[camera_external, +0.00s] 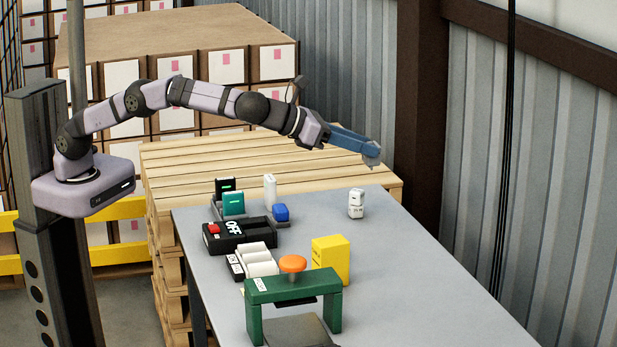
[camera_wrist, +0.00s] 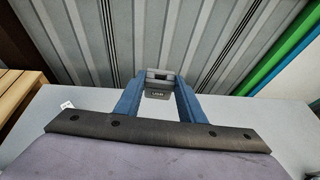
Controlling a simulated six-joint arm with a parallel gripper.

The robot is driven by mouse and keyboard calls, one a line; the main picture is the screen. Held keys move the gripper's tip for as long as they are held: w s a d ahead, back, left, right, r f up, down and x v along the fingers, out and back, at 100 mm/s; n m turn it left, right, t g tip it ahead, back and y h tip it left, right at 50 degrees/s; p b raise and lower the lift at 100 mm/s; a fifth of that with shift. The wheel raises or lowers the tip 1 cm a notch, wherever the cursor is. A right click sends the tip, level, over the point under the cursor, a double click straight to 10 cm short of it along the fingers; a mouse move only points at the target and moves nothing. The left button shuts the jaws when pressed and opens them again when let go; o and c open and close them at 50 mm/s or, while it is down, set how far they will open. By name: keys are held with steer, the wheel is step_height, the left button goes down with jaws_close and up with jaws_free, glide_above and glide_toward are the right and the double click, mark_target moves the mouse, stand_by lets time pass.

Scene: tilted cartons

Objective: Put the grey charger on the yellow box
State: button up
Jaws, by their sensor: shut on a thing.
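The grey charger (camera_wrist: 158,84), a small block marked "USB", is between the two blue fingers of my gripper (camera_wrist: 158,92) in the wrist view. My gripper (camera_external: 373,155) is shut on it. In the external view the charger (camera_external: 371,161) shows at the fingertips, held in the air above the far end of the table. The top of the box looks bare.
The right side is clear. A corrugated wall (camera_external: 480,160) stands behind.

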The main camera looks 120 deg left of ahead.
steer(key=s+d+r+m+t+p, duration=0.1)
steer(key=s+d+r+p, duration=0.15)
steer(key=d+r, duration=0.2)
steer(key=m+t+h+p, duration=0.1)
steer(key=m+h, duration=0.2)
steer(key=h, duration=0.1)
glide_above(319, 240)
step_height(319, 240, down, 8)
steer(key=shift+d+r, duration=0.1)
steer(key=shift+d, duration=0.05)
steer(key=shift+f, duration=4.95)
steer(key=shift+f+n+b, duration=0.25)
steer(key=shift+n+b, duration=0.05)
steer(key=shift+b, duration=0.05)
